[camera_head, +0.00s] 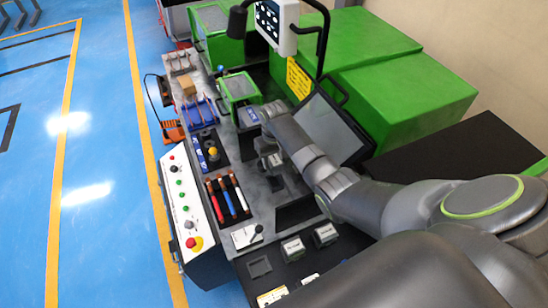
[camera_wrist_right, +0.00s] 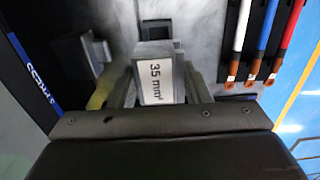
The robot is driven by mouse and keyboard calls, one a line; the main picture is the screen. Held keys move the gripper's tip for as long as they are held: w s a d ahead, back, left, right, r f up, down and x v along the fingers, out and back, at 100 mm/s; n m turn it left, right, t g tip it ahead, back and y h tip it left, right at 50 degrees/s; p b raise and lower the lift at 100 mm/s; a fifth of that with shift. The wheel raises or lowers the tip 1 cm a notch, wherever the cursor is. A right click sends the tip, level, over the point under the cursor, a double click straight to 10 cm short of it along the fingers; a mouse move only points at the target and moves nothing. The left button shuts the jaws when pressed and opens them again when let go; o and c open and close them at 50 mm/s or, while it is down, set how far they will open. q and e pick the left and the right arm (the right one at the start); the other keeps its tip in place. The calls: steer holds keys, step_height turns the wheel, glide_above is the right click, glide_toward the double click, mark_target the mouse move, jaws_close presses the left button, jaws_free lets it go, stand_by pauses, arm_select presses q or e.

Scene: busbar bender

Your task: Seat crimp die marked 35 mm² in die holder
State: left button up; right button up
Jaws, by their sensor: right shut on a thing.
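The crimp die (camera_wrist_right: 163,84) is a grey block with a white label reading 35 mm². In the right wrist view it sits upright between the fingers of my right gripper (camera_wrist_right: 152,90), which is shut on it. In the head view the right arm reaches in from the right, and the gripper (camera_head: 271,160) is over the grey worktop, partly hidden by the wrist. The die is too small to make out there. I cannot clearly pick out the die holder. My left gripper is not in view.
Red, blue and white-handled cables (camera_head: 228,198) lie in a black tray left of the gripper. Two other dies (camera_head: 292,247) (camera_head: 326,234) stand on a black tray near the front, beside an empty square recess (camera_head: 259,267).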

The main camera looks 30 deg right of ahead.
mark_target(274, 169)
steer(key=shift+f+b, duration=1.55)
steer(key=shift+f, duration=1.05)
steer(key=shift+p, duration=0.85)
steer(key=shift+f+b, duration=1)
steer(key=shift+f, duration=0.4)
steer(key=shift+s+a+f, duration=0.1)
steer(key=shift+f, duration=0.1)
steer(key=o, duration=1.2)
steer(key=shift+c, duration=0.2)
steer(key=shift+r, duration=0.45)
step_height(274, 169, up, 16)
steer(key=shift+r+b, duration=0.25)
steer(key=shift+b, duration=0.45)
